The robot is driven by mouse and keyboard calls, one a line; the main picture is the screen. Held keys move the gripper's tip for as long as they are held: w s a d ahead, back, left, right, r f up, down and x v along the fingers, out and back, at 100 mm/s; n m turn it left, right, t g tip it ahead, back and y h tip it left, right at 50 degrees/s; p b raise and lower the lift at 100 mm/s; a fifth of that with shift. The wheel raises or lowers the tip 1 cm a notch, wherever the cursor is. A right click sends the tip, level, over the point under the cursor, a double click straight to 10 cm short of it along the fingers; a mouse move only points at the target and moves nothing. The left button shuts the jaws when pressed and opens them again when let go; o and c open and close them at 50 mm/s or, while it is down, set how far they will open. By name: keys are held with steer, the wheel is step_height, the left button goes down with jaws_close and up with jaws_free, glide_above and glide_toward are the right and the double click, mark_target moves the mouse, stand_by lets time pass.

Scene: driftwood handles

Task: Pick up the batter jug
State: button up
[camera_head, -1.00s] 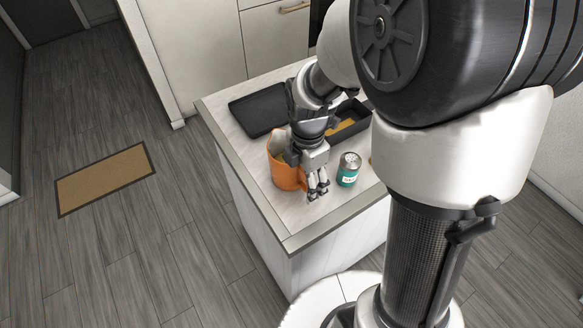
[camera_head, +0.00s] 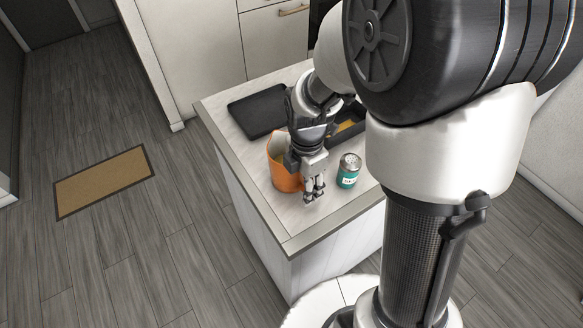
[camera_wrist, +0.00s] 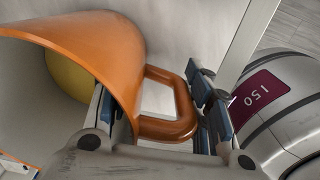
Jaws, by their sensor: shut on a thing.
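The batter jug (camera_head: 283,180) is an orange jug standing on the light worktop near its left front edge. In the wrist view the jug (camera_wrist: 115,55) has a squared orange loop handle (camera_wrist: 182,95), with yellow inside the jug. My gripper (camera_head: 314,189) is at the jug's right side, pointing down, and partly hides the jug in the head view.
A teal shaker with a grey lid (camera_head: 349,170) stands close to the right of my gripper. A flat black tray (camera_head: 257,108) lies behind the jug. A dark pan (camera_head: 360,117) with yellowish contents is behind the shaker. The worktop's front corner (camera_head: 290,225) is clear.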

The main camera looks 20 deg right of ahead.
steer(key=shift+s+f, duration=0.1)
steer(key=shift+s, duration=0.1)
jaws_close()
stand_by(0.3)
